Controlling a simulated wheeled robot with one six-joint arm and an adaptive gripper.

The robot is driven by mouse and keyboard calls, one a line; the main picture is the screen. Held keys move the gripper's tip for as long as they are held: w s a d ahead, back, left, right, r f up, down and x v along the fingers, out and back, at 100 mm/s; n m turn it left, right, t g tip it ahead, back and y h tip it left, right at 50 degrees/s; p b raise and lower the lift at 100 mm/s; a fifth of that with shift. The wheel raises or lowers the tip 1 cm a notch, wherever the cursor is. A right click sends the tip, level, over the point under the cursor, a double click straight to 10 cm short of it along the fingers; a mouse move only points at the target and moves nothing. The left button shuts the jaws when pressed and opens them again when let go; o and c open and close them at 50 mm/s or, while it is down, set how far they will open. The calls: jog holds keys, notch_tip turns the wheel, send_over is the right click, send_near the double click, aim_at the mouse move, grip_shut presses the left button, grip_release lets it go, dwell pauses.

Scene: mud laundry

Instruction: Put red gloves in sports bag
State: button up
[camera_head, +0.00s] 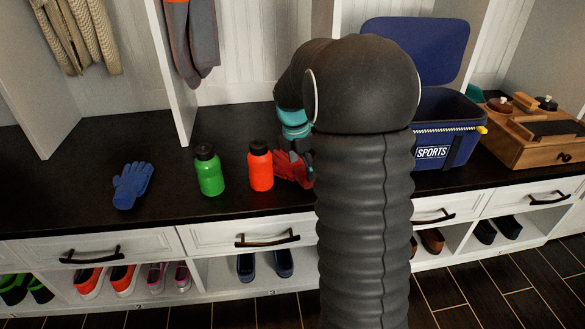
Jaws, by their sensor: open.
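The red gloves (289,171) lie on the dark bench top, just right of the orange bottle, partly hidden by my arm. My gripper (304,157) is down at the gloves, mostly hidden behind my arm. Its jaws are open, and I cannot tell whether they touch the gloves. The blue sports bag (458,117) stands on the bench to the right of my arm, with its lid raised at the back and "SPORTS" on its front. My arm hides its left part.
An orange bottle (260,166) stands close left of the gloves, with a green bottle (209,171) and a blue glove (132,186) farther left. A wooden box (536,146) stands right of the bag. Drawers and shoes are below the bench top.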

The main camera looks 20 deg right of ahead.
jog(key=shift+d+f, duration=0.1)
jog(key=shift+f, duration=0.6)
jog(key=c, duration=1.4)
jog(key=shift+r, duration=0.15)
